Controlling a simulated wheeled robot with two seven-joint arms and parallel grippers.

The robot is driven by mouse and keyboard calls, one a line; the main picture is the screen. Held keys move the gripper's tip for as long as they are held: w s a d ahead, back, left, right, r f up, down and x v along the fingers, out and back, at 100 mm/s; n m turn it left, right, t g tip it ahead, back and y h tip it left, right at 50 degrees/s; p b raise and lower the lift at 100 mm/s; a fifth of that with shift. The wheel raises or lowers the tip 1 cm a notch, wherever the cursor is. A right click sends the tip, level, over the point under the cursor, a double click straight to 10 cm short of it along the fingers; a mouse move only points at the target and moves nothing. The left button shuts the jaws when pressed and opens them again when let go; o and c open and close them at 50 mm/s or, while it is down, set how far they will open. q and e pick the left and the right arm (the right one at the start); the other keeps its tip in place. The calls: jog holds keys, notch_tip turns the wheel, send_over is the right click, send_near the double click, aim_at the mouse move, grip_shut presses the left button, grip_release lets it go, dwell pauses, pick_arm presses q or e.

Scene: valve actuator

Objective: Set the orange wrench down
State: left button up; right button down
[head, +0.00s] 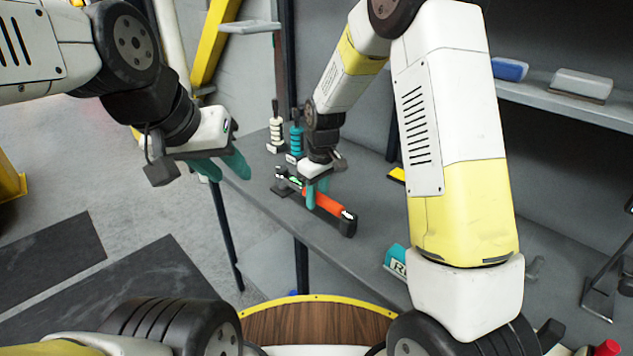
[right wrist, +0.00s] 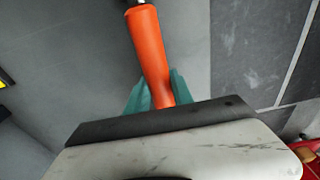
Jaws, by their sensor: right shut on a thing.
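The orange wrench (head: 328,204) has a bright orange handle and lies over a long black holder (head: 348,227) on the grey shelf. Whether it touches the holder I cannot tell. My right gripper (head: 317,194) is shut on it, with teal fingers on either side of the handle. In the right wrist view the orange handle (right wrist: 148,45) runs up from between the teal fingers of the gripper (right wrist: 160,95). My left gripper (head: 222,168) is open and empty, in the air left of the shelf.
White (head: 275,130) and teal (head: 296,140) ringed objects stand on the shelf behind the right gripper. A teal labelled object (head: 395,261) lies nearer, partly behind my right arm. An upper shelf (head: 560,104) holds blue and white items. A shelf post stands near my left gripper.

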aim_at(319, 194)
jog(key=shift+f, duration=0.15)
jog(key=c, duration=1)
grip_release()
jog(key=shift+c, duration=0.2)
jog(key=r, duration=0.7)
jog(key=shift+s+d+r, duration=0.25)
jog(key=shift+d+r, duration=0.05)
